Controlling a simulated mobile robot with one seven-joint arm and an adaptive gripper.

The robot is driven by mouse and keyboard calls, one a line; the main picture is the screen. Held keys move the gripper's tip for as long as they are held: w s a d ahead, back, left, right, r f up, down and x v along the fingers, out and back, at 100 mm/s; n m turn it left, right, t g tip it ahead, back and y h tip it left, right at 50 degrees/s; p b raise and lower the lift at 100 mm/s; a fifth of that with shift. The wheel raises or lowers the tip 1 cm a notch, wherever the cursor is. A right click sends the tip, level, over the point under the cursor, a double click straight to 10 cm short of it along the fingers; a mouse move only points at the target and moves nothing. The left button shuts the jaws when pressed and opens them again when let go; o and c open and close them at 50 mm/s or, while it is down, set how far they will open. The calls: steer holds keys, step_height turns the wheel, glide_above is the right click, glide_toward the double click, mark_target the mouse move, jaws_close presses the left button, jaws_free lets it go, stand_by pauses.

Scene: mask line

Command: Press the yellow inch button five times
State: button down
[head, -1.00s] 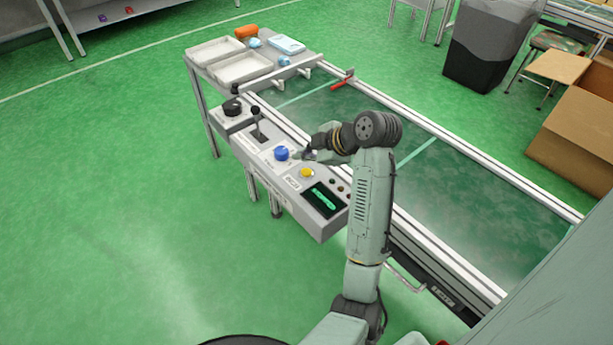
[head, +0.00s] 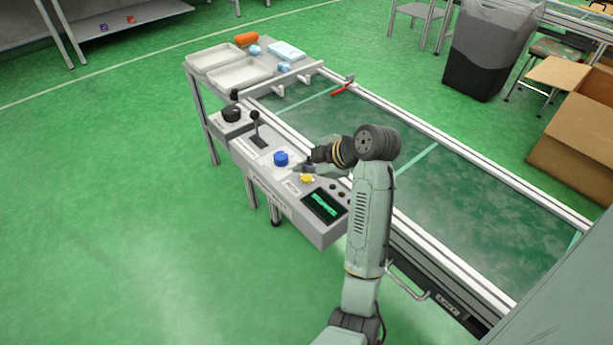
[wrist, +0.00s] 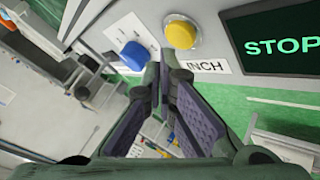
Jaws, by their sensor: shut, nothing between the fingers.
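The yellow inch button (head: 307,179) sits on the sloped grey control panel (head: 262,182), left of a dark display. In the wrist view the round yellow button (wrist: 181,33) shows above an "INCH" label, with the blue knob (wrist: 136,56) to its left. My gripper (head: 297,170) is over the panel between the blue knob (head: 281,158) and the yellow button, fingers together and empty. In the wrist view my gripper's fingertips (wrist: 165,55) show just below the yellow button. I cannot tell whether they touch it.
The display (wrist: 272,40) reads STOP in green. A black lever (head: 256,130) and a black knob (head: 232,113) stand farther left on the panel. A green conveyor (head: 440,190) with metal rails runs behind it. White trays (head: 240,70) lie at the far end.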

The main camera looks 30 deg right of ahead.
mark_target(305, 179)
steer(key=shift+f, duration=0.1)
stand_by(0.6)
steer(key=shift+f+b, duration=0.35)
steer(key=shift+b, duration=0.1)
steer(key=shift+f+b, duration=0.4)
steer(key=shift+f, duration=0.05)
stand_by(0.4)
steer(key=shift+r, duration=0.2)
steer(key=shift+r+p, duration=0.55)
steer(key=shift+r, duration=0.25)
steer(key=shift+r+p, duration=1.65)
steer(key=shift+r, duration=0.7)
